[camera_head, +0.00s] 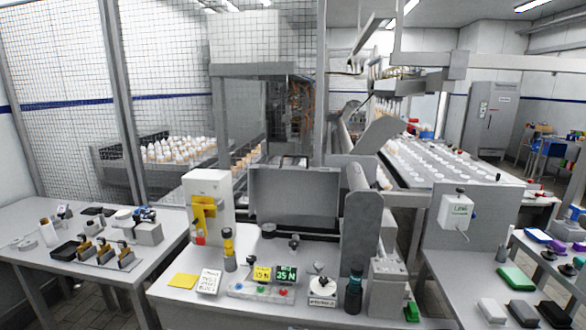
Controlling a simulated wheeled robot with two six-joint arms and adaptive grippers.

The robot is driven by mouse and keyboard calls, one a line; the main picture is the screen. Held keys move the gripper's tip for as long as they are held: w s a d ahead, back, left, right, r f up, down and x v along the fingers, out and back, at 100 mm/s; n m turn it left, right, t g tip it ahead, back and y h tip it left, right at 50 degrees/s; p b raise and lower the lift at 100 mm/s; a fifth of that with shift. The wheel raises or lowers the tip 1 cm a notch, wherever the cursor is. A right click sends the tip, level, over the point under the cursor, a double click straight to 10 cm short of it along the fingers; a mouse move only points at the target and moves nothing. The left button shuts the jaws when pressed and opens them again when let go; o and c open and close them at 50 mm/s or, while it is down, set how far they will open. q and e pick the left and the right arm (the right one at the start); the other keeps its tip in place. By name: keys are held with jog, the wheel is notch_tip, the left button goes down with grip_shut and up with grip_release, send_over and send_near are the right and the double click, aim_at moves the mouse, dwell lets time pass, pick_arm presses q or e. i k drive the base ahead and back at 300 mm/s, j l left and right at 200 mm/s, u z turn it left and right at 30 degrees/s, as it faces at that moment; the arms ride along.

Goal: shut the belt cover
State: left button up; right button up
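A grey rectangular panel (295,196) stands upright at the back of the middle table, like a raised lid with a small latch on its top edge. It looks like the belt cover standing open, but I cannot be sure. A small dark knob (294,242) stands on the table top in front of it. A curved grey guard (361,215) rises just right of the panel. Neither of my grippers shows in the head view.
Side tables carry tools and blocks. Wire mesh (60,80) fences the back left.

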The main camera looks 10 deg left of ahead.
aim_at(306, 189)
jog(key=i+j+z, duration=0.25)
jog(key=i, duration=0.2)
jog(key=i+j+z, duration=0.3)
jog(key=i+j, duration=0.1)
jog(key=j, duration=0.05)
